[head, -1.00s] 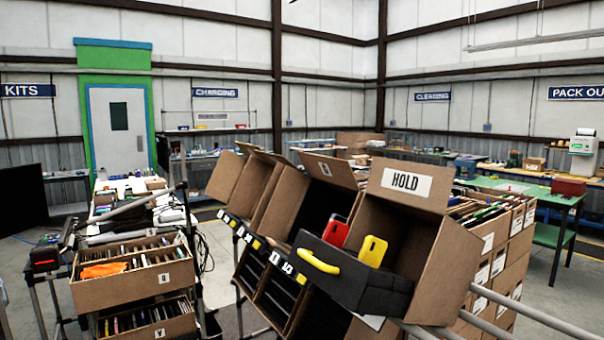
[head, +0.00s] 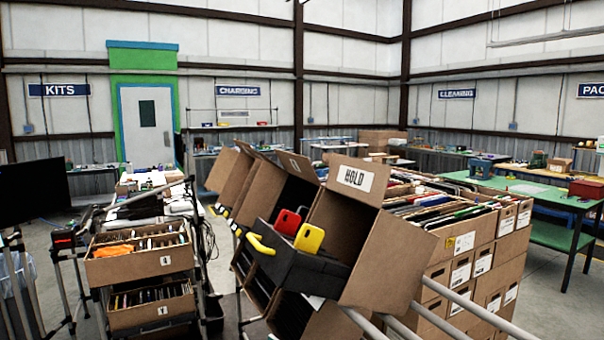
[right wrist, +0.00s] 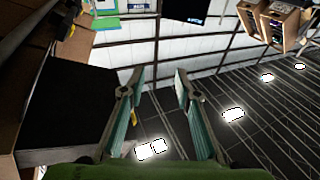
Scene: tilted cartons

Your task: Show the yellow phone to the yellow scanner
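The yellow phone (head: 309,238) stands tilted in a black bin (head: 300,270) with a yellow handle, at the mouth of the tilted carton marked HOLD (head: 385,245). A red phone (head: 288,222) stands just left of it. I cannot make out a yellow scanner in either view. A dark device with a red display (head: 64,240) is on a stand at the left. My right gripper (right wrist: 158,75) is open and empty in the right wrist view, with no phone near its fingers. Neither gripper shows in the head view.
A row of tilted cartons (head: 235,180) runs back left of HOLD. Filled, stacked cartons (head: 480,262) stand to its right. Metal rails (head: 450,310) cross the front. A cart with cartons (head: 140,262) stands left, a green table (head: 530,190) right. Floor between is partly open.

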